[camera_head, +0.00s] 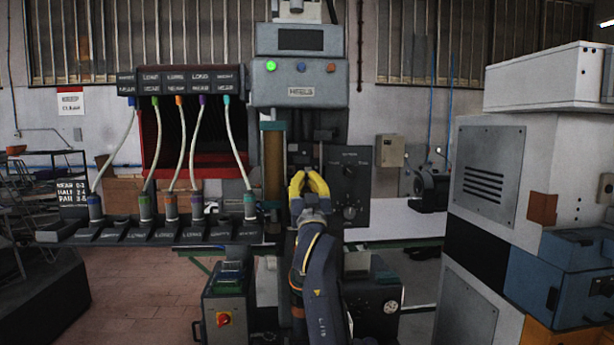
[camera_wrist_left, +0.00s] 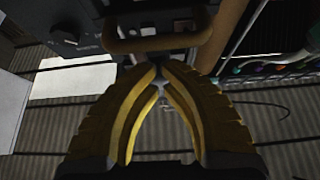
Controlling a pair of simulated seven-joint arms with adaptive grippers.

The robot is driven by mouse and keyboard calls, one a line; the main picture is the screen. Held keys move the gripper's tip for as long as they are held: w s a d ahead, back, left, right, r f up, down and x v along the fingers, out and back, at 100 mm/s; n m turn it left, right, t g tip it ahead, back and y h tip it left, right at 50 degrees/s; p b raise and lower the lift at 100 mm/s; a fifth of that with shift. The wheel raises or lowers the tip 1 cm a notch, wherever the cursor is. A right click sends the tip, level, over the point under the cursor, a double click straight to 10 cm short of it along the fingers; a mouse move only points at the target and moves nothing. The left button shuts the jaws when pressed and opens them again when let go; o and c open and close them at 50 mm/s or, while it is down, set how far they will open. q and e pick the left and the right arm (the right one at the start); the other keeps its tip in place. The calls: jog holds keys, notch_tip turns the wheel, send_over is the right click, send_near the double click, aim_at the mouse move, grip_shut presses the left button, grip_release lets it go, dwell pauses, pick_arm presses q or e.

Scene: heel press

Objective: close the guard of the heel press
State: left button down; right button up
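The heel press (camera_head: 298,95) stands in the middle, with a grey head and a green light lit. An amber panel in a teal frame (camera_head: 273,165), which looks like the guard, stands at the left of the press opening, swung aside from its front. My left gripper (camera_head: 308,173) has yellow fingers in front of the opening, right of that panel. In the left wrist view its fingertips (camera_wrist_left: 160,68) converge just by a tan bar (camera_wrist_left: 150,43); I see nothing clearly between them. I cannot tell whether they touch the bar. My right gripper is out of view.
A dark control panel with knobs (camera_head: 350,185) is close to the right of my left gripper. A rack with several hoses (camera_head: 180,80) stands left. A large grey cabinet (camera_head: 510,170) and blue box (camera_head: 560,275) stand right. Open floor lies lower left.

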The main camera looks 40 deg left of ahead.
pick_arm(q)
jog(key=shift+f, duration=0.5)
notch_tip(320, 180, down, 7)
dwell(0.4)
